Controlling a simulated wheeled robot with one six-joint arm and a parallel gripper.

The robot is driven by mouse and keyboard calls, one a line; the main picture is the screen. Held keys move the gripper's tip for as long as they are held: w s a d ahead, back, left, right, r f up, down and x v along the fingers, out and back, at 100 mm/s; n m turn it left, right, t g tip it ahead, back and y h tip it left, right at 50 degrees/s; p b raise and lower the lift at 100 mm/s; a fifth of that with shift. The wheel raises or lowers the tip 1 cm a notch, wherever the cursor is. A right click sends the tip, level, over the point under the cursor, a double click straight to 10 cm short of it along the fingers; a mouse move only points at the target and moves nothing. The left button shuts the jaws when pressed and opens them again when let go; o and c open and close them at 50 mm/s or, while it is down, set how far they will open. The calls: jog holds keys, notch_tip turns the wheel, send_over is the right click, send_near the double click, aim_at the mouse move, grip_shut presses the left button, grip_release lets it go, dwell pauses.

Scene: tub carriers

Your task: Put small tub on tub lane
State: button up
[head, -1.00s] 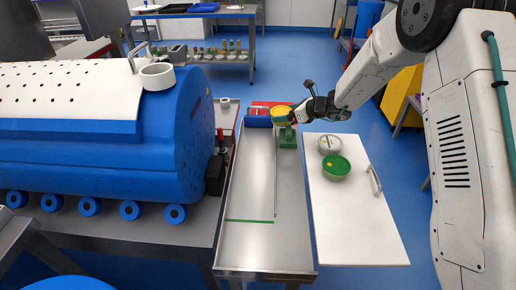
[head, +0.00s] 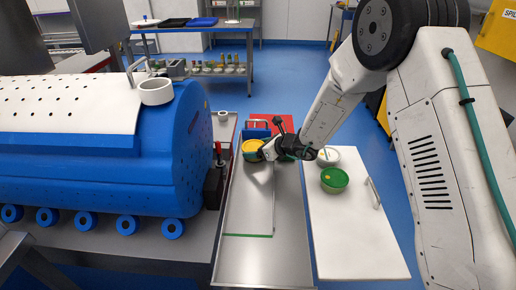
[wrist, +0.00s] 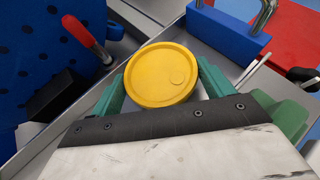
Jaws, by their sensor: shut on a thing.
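A small tub with a yellow lid (head: 254,148) is held in my gripper (head: 260,153) at the far end of the metal lane. In the wrist view the yellow lid (wrist: 162,77) sits between the two green fingers of my gripper (wrist: 162,82), which press on its sides. The tub lane (head: 250,205) is a shiny metal strip with a green line across its near end. The tub is over its far part, near a blue block (head: 257,132). I cannot tell whether the tub touches the lane.
A white board (head: 355,235) on the right holds a green-lidded tub (head: 334,179), a white-lidded tub (head: 328,156) and a handle. A big blue perforated machine (head: 100,150) stands left of the lane. A red-handled lever (wrist: 85,35) rises beside it. The lane's near part is clear.

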jog(key=shift+f, duration=0.1)
jog(key=o, duration=1.1)
jog(key=shift+o, duration=0.2)
